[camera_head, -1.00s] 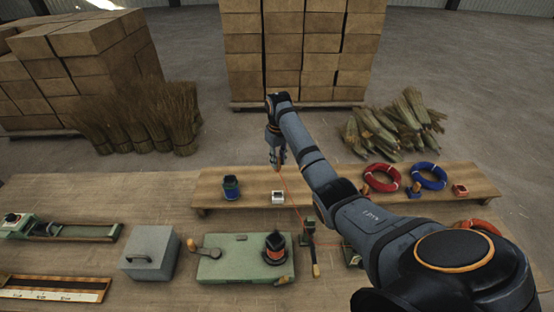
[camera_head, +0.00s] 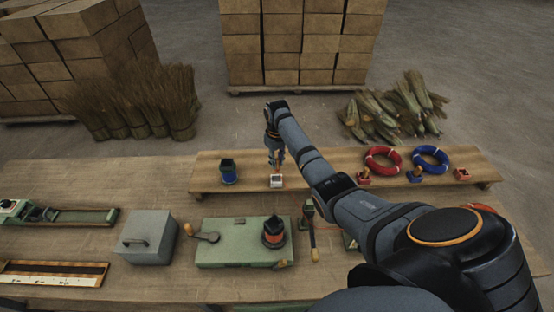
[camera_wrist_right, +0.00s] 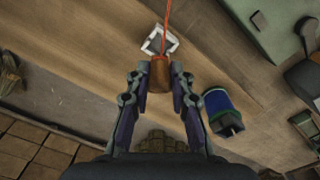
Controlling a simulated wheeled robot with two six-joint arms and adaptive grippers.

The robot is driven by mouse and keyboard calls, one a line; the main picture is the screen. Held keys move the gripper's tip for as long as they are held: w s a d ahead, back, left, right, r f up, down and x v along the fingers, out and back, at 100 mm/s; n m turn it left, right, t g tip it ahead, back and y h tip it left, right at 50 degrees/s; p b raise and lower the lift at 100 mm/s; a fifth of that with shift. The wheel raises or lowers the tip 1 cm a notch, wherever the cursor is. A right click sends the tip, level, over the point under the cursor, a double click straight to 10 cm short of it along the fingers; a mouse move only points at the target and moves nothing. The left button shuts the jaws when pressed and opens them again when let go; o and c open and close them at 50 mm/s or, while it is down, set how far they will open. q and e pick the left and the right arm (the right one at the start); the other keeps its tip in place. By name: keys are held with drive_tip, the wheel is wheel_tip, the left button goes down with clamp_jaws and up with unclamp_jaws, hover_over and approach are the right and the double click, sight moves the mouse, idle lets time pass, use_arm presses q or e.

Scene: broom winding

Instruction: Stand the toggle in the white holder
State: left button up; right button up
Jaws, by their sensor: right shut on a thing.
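My right gripper (camera_head: 277,163) is shut on the toggle, a short brown wooden cylinder (camera_wrist_right: 160,75) with a red cord running from it. The white holder (camera_head: 276,182) is a small square block on the raised wooden shelf, directly below the gripper tips in the head view. In the right wrist view the square holder (camera_wrist_right: 150,41) shows just beyond the toggle, with the cord crossing it. The toggle looks close to the holder; I cannot tell whether they touch. My left gripper is not in view.
A blue and dark green cup (camera_head: 228,172) stands left of the holder on the shelf (camera_head: 325,172). Red (camera_head: 382,160) and blue (camera_head: 430,159) coils lie to the right. A green winding base (camera_head: 240,252) and a grey box (camera_head: 147,237) sit in front.

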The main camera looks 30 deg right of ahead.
sight(277, 170)
drive_tip(key=shift+s+f, duration=0.1)
drive_tip(key=shift+f, duration=0.25)
wheel_tip(277, 170, down, 5)
drive_tip(key=b, duration=0.3)
drive_tip(key=shift+f, duration=0.15)
use_arm(q)
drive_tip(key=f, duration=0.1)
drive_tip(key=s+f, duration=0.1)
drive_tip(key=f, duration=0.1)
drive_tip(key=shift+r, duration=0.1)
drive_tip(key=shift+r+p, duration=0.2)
drive_tip(key=shift+p, duration=0.25)
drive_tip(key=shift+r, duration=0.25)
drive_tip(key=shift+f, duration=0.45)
use_arm(e)
drive_tip(key=shift+f, duration=0.6)
drive_tip(key=o, duration=0.6)
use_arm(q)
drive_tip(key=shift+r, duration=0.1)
use_arm(e)
drive_tip(key=shift+r, duration=0.1)
